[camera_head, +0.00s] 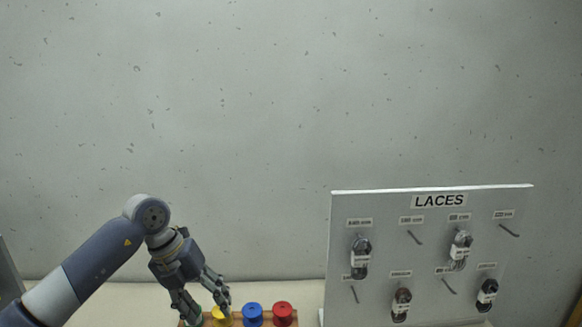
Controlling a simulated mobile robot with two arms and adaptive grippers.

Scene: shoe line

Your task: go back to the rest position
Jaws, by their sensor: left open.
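My left gripper (207,306) comes in from the left and points down over the left end of a wooden rack of coloured spools. Its fingers are spread apart and I see nothing held between them. A yellow spool (221,316) is right beside its fingertips; whether they touch I cannot tell. A green spool, partly hidden by the fingers, is at the left end. My right gripper is not in view.
A blue spool (253,313) and a red spool (282,313) stand to the right. A grey board labelled LACES (430,255) stands at right, with several lace packs on hooks and some bare hooks. A plain speckled wall is behind; the space above the gripper is clear.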

